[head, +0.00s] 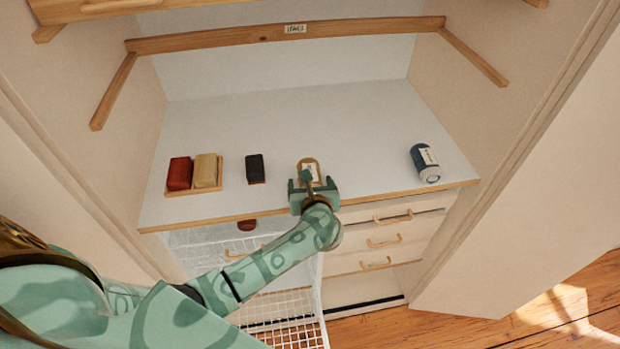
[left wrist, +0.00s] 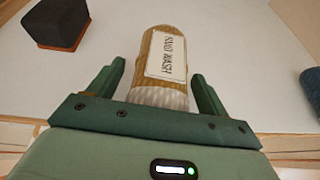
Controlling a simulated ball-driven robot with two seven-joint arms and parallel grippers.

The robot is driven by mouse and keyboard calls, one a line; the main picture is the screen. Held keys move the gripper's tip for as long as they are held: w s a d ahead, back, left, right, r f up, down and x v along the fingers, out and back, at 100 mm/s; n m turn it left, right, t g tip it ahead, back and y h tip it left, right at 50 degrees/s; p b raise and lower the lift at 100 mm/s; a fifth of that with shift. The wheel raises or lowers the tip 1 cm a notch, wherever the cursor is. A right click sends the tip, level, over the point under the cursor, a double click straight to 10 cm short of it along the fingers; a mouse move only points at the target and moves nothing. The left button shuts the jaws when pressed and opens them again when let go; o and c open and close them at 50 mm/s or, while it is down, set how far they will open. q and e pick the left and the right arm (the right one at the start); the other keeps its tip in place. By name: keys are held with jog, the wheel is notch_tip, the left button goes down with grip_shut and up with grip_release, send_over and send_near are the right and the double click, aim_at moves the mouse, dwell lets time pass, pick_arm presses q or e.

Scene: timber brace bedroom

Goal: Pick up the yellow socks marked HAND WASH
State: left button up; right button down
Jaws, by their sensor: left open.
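The yellow socks (left wrist: 176,85) are a rolled bundle with a white label reading HAND WASH, upside down in the left wrist view. They lie on the white shelf near its front edge; in the head view the bundle (head: 309,165) is partly covered by my gripper. My left gripper (head: 313,190) is open, and in the left wrist view its two fingers (left wrist: 158,84) stand on either side of the near, pale ribbed end of the socks. A gap shows between each finger and the socks. My right gripper is not in view.
A wooden tray (head: 194,192) holds a red roll (head: 179,173) and a tan roll (head: 206,170). A dark block-like item (head: 255,169) lies between tray and socks. A blue labelled roll (head: 425,163) lies at right. Drawers (head: 384,240) and a wire basket (head: 290,318) are below; the shelf's back is clear.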

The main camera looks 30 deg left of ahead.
pick_arm(q)
jog(key=shift+w+a+f, duration=0.1)
jog(key=shift+w, duration=0.05)
jog(key=shift+c, duration=0.4)
jog(key=c, duration=1)
